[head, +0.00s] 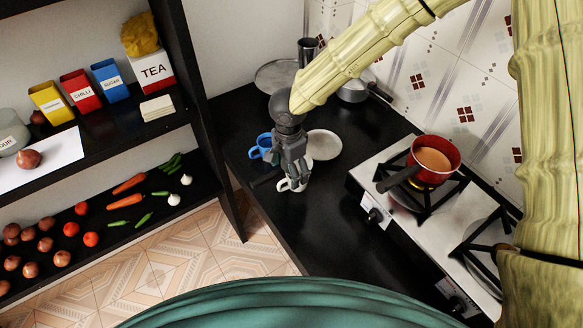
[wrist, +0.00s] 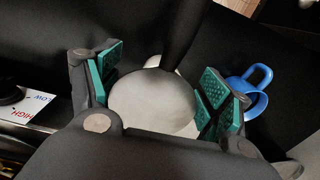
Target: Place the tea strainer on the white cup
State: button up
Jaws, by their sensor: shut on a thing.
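My gripper (head: 294,172) is low over the counter, right at the white cup (head: 288,184), and hides much of it. In the wrist view, my gripper (wrist: 157,95) has its teal pads on both sides of the tea strainer's pale round bowl (wrist: 152,103) and is shut on it. The strainer's dark handle (wrist: 181,38) runs up out of the wrist view. It shows as a dark bar (head: 265,179) left of the gripper in the head view. I cannot tell whether the strainer touches the cup.
Blue cups (head: 262,147) stand just behind and left of the gripper. A white saucer (head: 323,146) lies behind and right. The stove (head: 408,199) with a red pan (head: 434,158) is at the right. The front of the black counter (head: 325,225) is clear.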

jog(key=shift+w+d+f, duration=0.1)
jog(key=shift+w+d, duration=0.05)
jog(key=shift+w, duration=0.3)
jog(key=shift+w+d+f, duration=0.1)
jog(key=shift+w+d, duration=0.05)
jog(key=shift+w, duration=0.25)
jog(key=shift+f+p, duration=0.75)
jog(key=shift+f, duration=0.9)
jog(key=shift+f, duration=0.45)
jog(key=o, duration=1)
jog(key=shift+r, duration=0.1)
notch_tip(320, 180, up, 13)
jog(key=b, duration=0.2)
jog(key=shift+b, duration=0.4)
